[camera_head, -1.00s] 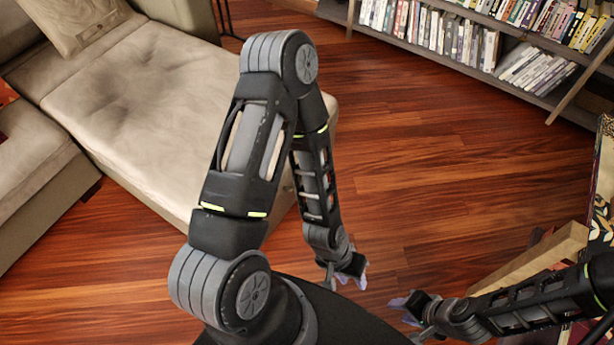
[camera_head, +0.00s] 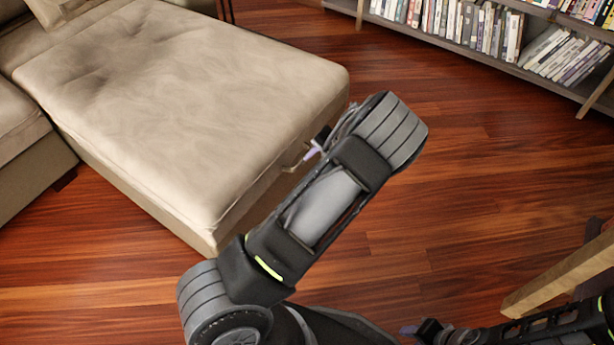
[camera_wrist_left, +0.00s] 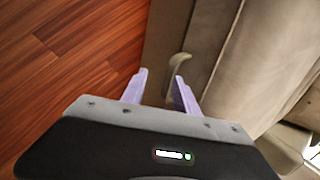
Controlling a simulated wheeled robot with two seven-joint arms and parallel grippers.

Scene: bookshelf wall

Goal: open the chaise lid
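The beige chaise (camera_head: 190,95) stands at the left in the head view, and its cushioned lid lies flat and closed. A small curved handle (camera_head: 293,165) sticks out from its near right side; in the left wrist view the handle (camera_wrist_left: 180,68) shows just beyond my fingertips. My left gripper (camera_wrist_left: 158,75) is open, with its two lilac fingers apart and the handle ahead of them, nearer the right finger. In the head view the left gripper (camera_head: 316,150) is partly hidden behind my own arm. My right gripper (camera_head: 408,330) is at the bottom edge, partly cut off.
A bookshelf (camera_head: 475,38) full of books stands along the back right. A wooden piece of furniture (camera_head: 560,272) is at the right edge, by my right arm. The wooden floor (camera_head: 470,185) between them is clear. More sofa (camera_head: 22,130) adjoins the chaise at left.

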